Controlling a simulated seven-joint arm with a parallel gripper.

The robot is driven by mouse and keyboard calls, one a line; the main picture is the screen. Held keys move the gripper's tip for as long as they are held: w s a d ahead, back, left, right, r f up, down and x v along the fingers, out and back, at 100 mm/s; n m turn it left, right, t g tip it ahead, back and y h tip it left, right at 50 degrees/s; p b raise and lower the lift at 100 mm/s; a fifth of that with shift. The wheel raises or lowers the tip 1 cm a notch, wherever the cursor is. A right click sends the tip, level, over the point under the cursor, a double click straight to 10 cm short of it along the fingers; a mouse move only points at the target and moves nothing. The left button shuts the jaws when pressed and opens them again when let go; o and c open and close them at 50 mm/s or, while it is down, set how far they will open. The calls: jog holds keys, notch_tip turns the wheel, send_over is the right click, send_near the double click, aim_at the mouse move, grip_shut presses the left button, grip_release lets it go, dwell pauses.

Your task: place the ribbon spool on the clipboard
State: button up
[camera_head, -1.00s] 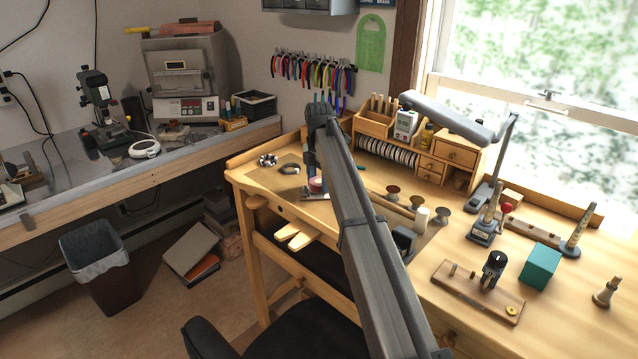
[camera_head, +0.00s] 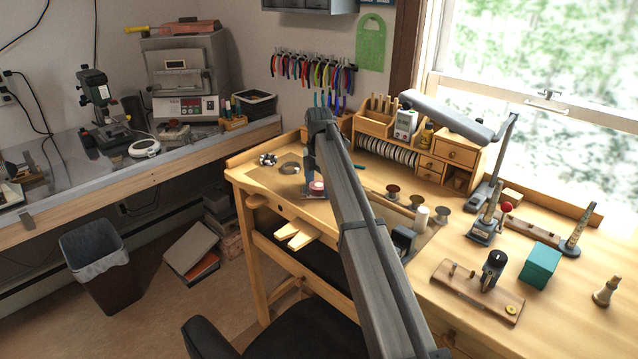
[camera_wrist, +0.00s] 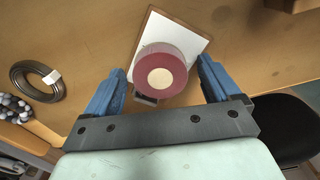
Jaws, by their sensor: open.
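The ribbon spool (camera_wrist: 160,72) is a round dark pink roll with a pale core. It lies flat on the clipboard (camera_wrist: 187,39), a brown board with white paper, covering part of the sheet near the dark metal clip. In the head view the spool (camera_head: 317,188) and a corner of the clipboard (camera_head: 308,196) show beside my arm. My gripper (camera_wrist: 161,70) is open, its blue fingers apart on either side of the spool in the wrist view, with visible gaps. In the head view my gripper (camera_head: 310,165) is above the spool, partly hidden by my arm.
A coiled dark ring (camera_wrist: 38,82) and a cluster of shiny beads (camera_wrist: 14,108) lie left of the clipboard. Small spools (camera_head: 392,192), a white cylinder (camera_head: 421,216) and a teal box (camera_head: 540,266) stand to the right. The bench front edge is close.

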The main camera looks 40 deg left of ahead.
aim_at(319, 184)
jog(key=shift+r, duration=0.1)
notch_tip(319, 184, up, 12)
dwell(0.5)
